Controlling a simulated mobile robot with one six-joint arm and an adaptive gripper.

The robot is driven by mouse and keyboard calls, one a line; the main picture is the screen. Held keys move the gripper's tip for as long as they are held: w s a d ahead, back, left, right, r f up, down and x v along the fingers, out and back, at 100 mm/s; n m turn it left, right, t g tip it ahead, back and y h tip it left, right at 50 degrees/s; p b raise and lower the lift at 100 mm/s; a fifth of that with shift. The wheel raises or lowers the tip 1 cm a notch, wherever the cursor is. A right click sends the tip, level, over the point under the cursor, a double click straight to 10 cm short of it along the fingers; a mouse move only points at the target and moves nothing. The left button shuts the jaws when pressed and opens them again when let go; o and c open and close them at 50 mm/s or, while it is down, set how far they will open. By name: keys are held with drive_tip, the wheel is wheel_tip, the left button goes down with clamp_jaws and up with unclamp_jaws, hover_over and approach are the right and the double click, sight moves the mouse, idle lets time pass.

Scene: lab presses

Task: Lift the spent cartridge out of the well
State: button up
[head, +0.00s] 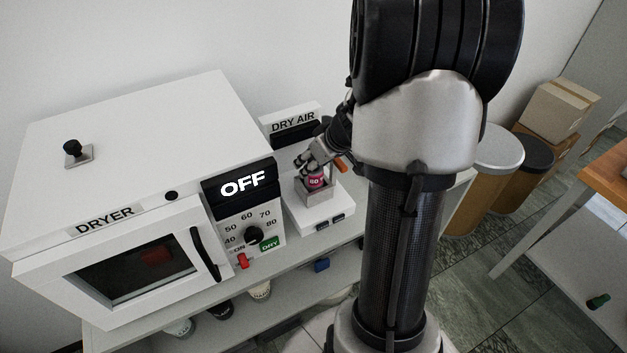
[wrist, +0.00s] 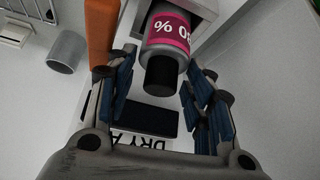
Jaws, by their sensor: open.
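The spent cartridge (head: 316,180) stands in a small square well (head: 318,195) on the white dry air unit. It has a pink band with white print. In the wrist view the cartridge (wrist: 167,40) shows its pink band and a dark knob on top (wrist: 161,73). The well's grey rim (wrist: 205,18) shows behind it. My gripper (head: 310,163) is at the cartridge's top in the head view. In the wrist view my gripper (wrist: 157,85) is open, with one finger on each side of the dark knob.
The white dryer (head: 130,190) stands to the left, its display reading OFF. An orange part (wrist: 101,35) and a grey cylinder (wrist: 67,50) show beside the well in the wrist view. The DRY AIR sign (head: 293,122) stands behind the well. Bins (head: 490,180) are at the right.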

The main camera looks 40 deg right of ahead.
drive_tip(key=x, duration=0.3)
drive_tip(key=shift+w+f+b, duration=0.25)
drive_tip(key=shift+f+b, duration=0.05)
drive_tip(key=shift+f, duration=0.05)
drive_tip(key=c, duration=0.8)
drive_tip(key=shift+c, duration=0.5)
drive_tip(key=shift+r, duration=0.15)
